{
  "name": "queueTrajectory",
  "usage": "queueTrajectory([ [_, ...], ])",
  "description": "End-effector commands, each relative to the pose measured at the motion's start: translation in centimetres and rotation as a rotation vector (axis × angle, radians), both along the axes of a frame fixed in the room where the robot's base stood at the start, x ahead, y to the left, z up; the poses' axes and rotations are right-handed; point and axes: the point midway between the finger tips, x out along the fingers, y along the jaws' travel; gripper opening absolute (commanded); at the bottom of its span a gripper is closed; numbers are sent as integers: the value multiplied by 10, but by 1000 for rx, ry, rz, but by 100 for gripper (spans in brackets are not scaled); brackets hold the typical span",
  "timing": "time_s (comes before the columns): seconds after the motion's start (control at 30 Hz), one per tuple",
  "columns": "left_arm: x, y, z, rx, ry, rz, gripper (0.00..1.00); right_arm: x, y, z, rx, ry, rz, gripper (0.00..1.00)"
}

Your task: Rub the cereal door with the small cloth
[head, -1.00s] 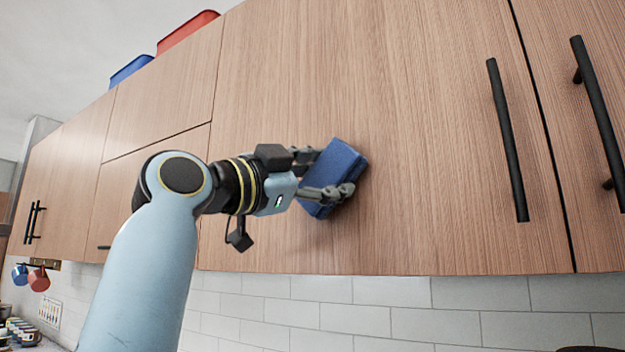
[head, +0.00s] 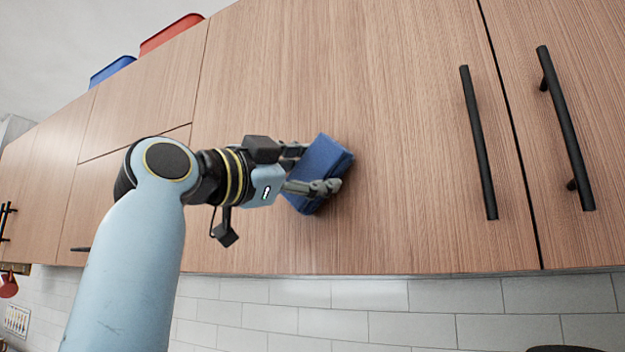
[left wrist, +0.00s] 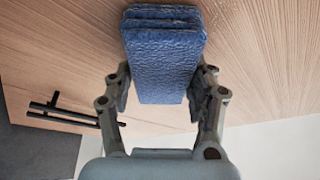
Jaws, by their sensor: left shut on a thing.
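A folded blue cloth (head: 322,165) is held in my left gripper (head: 308,170), in front of a wood-grain cabinet door (head: 370,90). The cloth also shows in the left wrist view (left wrist: 163,60), between the two fingers of the left gripper (left wrist: 163,95). Its far end is at or very near the door; I cannot tell whether it touches. The door has a long black vertical handle (head: 478,142) near its right edge. My right gripper is not in view.
A neighbouring door to the right has its own black handle (head: 566,128). A red container (head: 170,34) and a blue container (head: 111,70) sit on top of the cabinets. White tiles (head: 370,325) line the wall below. The door face around the cloth is clear.

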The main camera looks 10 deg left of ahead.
Motion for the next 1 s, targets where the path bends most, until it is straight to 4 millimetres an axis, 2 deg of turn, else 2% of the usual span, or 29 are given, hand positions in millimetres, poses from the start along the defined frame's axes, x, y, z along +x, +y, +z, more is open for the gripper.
queueTrajectory([
  [0.33,7,19,-4,7,5,6,30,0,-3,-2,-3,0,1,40],
  [0.6,15,42,-5,7,5,7,30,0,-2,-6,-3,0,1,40],
  [0.87,19,52,-5,6,6,7,30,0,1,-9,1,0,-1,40],
  [1.0,24,65,-5,8,5,8,30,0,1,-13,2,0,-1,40],
])
